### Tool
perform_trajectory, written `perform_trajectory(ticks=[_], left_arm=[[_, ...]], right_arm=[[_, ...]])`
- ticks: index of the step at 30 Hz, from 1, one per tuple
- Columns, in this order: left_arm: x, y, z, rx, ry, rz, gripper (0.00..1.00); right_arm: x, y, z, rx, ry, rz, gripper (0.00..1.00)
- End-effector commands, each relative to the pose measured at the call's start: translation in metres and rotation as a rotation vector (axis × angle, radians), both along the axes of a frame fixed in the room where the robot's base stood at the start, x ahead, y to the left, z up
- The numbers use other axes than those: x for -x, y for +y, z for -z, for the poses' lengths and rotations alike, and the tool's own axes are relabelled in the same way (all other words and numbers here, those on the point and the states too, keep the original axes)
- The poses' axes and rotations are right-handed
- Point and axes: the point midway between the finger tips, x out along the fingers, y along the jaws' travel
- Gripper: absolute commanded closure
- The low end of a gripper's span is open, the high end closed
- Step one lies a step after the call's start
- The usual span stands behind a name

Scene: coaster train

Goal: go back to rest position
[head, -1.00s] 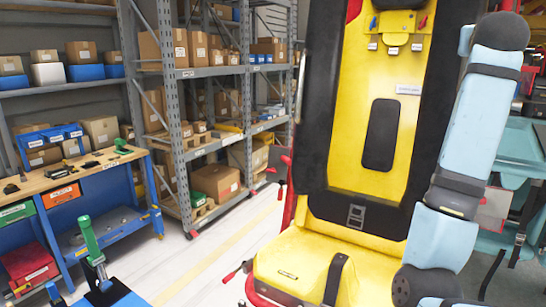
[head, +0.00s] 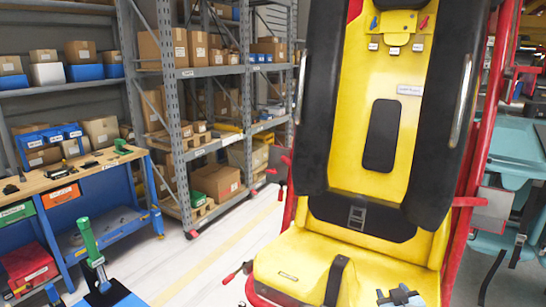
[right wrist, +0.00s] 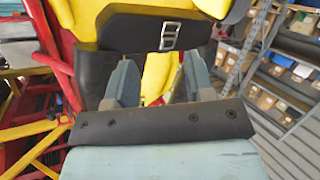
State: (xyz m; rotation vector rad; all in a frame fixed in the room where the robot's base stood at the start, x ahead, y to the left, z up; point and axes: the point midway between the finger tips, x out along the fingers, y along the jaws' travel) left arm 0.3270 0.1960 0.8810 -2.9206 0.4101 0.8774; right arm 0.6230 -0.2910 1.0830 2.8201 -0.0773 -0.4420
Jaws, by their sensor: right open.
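My right gripper (head: 400,298) is at the bottom edge of the head view, in front of the yellow seat cushion (head: 300,262). Only its upper part shows there. In the right wrist view its two grey-blue fingers (right wrist: 160,82) stand apart with nothing between them. The yellow seat back (head: 350,130) rises behind, with black padded restraints (head: 440,130) on both sides. The black belt with its metal buckle (right wrist: 170,36) shows beyond the fingers. My left gripper is not in view.
A blue workbench (head: 95,165) with tools and drawers stands at the left. Grey shelves (head: 215,72) with cardboard boxes are behind it. A green-handled lever (head: 88,238) stands at the lower left. Red frame bars (head: 470,200) flank the seat. Free floor (head: 215,255) lies between bench and seat.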

Motion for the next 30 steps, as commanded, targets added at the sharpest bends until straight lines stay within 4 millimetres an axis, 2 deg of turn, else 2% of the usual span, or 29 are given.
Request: perform_trajectory(ticks=[1,5,6,10,12,15,18,20,30], left_arm=[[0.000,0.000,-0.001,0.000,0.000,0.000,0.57],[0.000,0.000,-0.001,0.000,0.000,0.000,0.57],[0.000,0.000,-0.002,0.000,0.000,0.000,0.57],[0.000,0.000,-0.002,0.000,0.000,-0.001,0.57],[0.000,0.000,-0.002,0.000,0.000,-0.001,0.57],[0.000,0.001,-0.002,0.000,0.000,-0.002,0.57],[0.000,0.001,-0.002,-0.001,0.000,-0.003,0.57],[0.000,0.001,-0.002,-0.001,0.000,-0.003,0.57],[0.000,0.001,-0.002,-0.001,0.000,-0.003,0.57]], right_arm=[[0.027,0.009,0.033,-0.013,0.039,-0.031,0.51],[0.096,0.035,0.099,-0.064,0.116,-0.108,0.51],[0.119,0.043,0.116,-0.083,0.140,-0.130,0.51],[0.194,0.066,0.162,-0.155,0.216,-0.186,0.51],[0.229,0.076,0.177,-0.192,0.248,-0.208,0.51],[0.267,0.086,0.192,-0.233,0.283,-0.228,0.51],[0.288,0.092,0.198,-0.257,0.302,-0.237,0.51],[0.294,0.094,0.200,-0.265,0.307,-0.239,0.51],[0.296,0.094,0.200,-0.268,0.309,-0.240,0.51]])
